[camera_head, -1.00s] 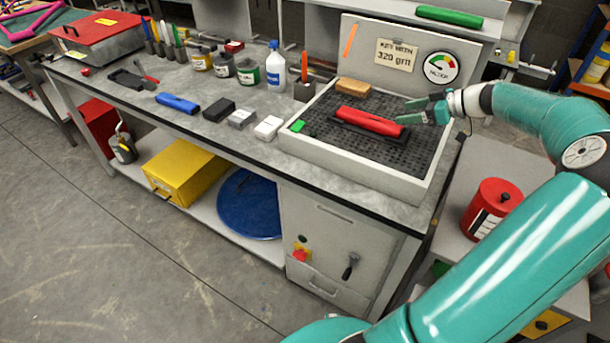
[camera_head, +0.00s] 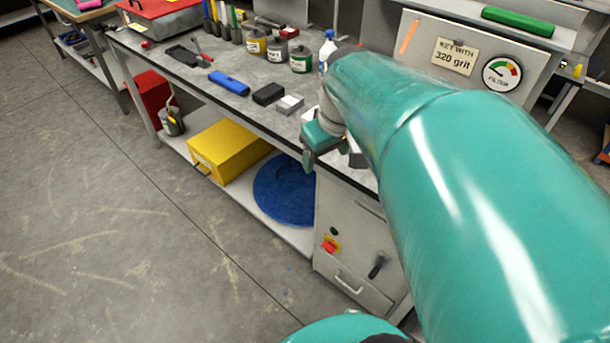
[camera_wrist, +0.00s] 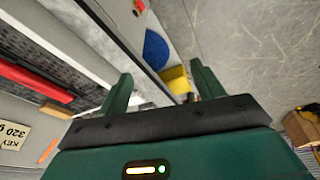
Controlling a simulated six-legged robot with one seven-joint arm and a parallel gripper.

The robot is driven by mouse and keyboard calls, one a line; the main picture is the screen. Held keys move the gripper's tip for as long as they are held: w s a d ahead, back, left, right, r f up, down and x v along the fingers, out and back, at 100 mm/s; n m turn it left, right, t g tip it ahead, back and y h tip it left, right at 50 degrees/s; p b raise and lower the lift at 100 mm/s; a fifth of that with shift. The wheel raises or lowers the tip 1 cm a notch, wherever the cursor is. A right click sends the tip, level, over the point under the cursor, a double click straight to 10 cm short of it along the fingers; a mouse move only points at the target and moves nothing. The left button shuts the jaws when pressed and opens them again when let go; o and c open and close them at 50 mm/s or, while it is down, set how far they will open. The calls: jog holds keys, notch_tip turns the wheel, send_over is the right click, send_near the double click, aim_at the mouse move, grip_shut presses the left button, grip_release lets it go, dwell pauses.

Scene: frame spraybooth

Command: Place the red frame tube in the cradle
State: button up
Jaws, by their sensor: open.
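The red frame tube (camera_wrist: 32,80) shows at the left of the wrist view, lying along the dark grating of the sanding tray (camera_wrist: 95,62). In the head view my arm hides the tube and tray. The cradle under the tube cannot be told apart from the dark grating now. My gripper (camera_head: 330,156) is at the bench's front edge in the head view, apart from the tube. In the wrist view its two green fingers (camera_wrist: 162,88) stand wide apart with nothing between them.
A yellow box (camera_head: 228,150) and a blue disc (camera_head: 284,190) are on the shelf below. The floor in front is clear.

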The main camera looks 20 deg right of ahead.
jog(key=s+a+r+m+t, duration=0.1)
jog(key=s+a+m+t, duration=0.1)
jog(key=s+a, duration=0.4)
jog(key=s, duration=0.4)
jog(key=shift+a, duration=0.35)
